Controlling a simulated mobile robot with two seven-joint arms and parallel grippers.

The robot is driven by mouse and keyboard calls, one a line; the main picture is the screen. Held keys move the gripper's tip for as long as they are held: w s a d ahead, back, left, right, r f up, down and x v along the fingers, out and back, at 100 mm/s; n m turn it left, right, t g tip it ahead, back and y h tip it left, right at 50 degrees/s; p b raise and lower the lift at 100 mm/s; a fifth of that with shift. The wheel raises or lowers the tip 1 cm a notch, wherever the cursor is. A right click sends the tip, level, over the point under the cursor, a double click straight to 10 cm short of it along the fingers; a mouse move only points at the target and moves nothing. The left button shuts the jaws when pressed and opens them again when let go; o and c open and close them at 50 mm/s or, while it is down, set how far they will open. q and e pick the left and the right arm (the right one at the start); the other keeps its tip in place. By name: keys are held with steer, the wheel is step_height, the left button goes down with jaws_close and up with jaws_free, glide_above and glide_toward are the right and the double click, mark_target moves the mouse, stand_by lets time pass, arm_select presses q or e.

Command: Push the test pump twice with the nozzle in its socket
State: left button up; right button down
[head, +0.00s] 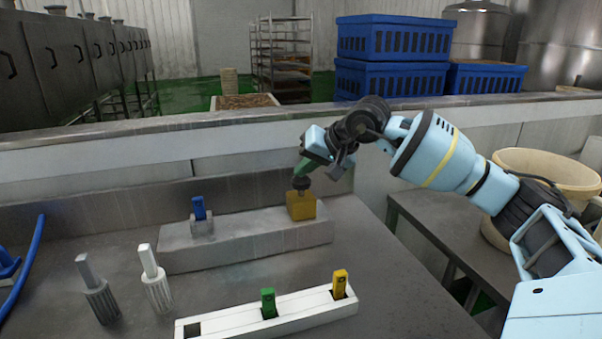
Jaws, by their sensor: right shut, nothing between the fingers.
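The blue nozzle (199,208) stands upright in a small grey socket (202,229) on the left part of a long grey block (246,242). On the right part of this block is a yellow block (300,206) with a round black knob (301,184) on top, which looks like the test pump. My right gripper (304,168) is shut and empty, tilted down just above the knob. Its green tip appears at or very near the knob; I cannot tell if they touch. My left gripper is not in view.
A white rack (290,316) at the front holds a green nozzle (268,303) and a yellow nozzle (340,284); its left slot is empty. Two grey-white handled pieces (155,278) (97,290) stand at left. A blue curved piece (24,262) is at the left edge. A low wall runs behind.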

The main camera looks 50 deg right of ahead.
mark_target(305, 179)
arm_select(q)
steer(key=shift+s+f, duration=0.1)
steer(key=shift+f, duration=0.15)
arm_select(e)
steer(key=shift+f, duration=0.55)
stand_by(0.4)
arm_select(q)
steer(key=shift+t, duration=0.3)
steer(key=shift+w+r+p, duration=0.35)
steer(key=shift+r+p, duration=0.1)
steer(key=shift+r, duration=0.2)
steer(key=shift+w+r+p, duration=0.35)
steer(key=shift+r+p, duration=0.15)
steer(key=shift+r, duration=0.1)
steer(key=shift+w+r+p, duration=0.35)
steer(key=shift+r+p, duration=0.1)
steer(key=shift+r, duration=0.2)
arm_select(e)
steer(key=shift+r, duration=1.9)
